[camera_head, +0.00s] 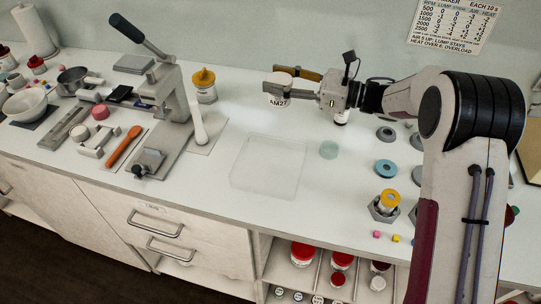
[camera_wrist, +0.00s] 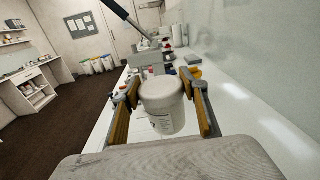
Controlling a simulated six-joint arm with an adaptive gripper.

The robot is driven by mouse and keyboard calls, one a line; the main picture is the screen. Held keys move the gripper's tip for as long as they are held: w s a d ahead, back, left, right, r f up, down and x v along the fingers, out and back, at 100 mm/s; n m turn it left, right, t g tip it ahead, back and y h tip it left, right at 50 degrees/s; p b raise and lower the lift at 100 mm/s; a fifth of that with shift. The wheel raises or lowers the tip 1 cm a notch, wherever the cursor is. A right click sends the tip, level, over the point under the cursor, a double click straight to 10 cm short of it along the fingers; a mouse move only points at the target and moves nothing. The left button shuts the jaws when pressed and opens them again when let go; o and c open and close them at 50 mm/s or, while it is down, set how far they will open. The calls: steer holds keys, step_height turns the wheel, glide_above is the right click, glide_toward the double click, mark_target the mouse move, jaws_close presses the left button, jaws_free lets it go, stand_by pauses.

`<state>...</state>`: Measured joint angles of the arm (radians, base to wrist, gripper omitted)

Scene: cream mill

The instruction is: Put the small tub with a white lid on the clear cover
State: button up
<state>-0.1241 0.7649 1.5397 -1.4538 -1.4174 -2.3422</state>
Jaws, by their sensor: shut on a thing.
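The small tub with a white lid (camera_head: 277,88) is held upright by my gripper (camera_head: 289,80), above the back part of the counter; its label reads partly "AM2". In the wrist view the tub (camera_wrist: 162,105) sits between the two yellow-padded fingers of my gripper (camera_wrist: 163,112). My gripper is shut on it. The clear cover (camera_head: 268,167) is a flat, see-through square lying on the counter, in front of and below the tub, with nothing on it. The cover cannot be made out in the wrist view.
A lever press (camera_head: 172,95) stands left of the cover, with a yellow-topped jar (camera_head: 204,86) and a white pestle-like tool (camera_head: 198,122) beside it. A blue ring (camera_head: 386,169) and a hexagonal holder (camera_head: 384,208) are further right.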

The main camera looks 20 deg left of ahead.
steer(key=s+n+g, duration=0.2)
steer(key=s+g, duration=0.2)
steer(key=s, duration=0.7)
steer(key=shift+d+r+n+g, duration=0.25)
steer(key=shift+d+n+g, duration=0.05)
steer(key=shift+d, duration=0.1)
glide_above(270, 159)
step_height(270, 159, down, 6)
steer(key=shift+f, duration=0.15)
steer(key=shift+f, duration=1.85)
steer(key=shift+f, duration=0.1)
steer(key=o, duration=1.2)
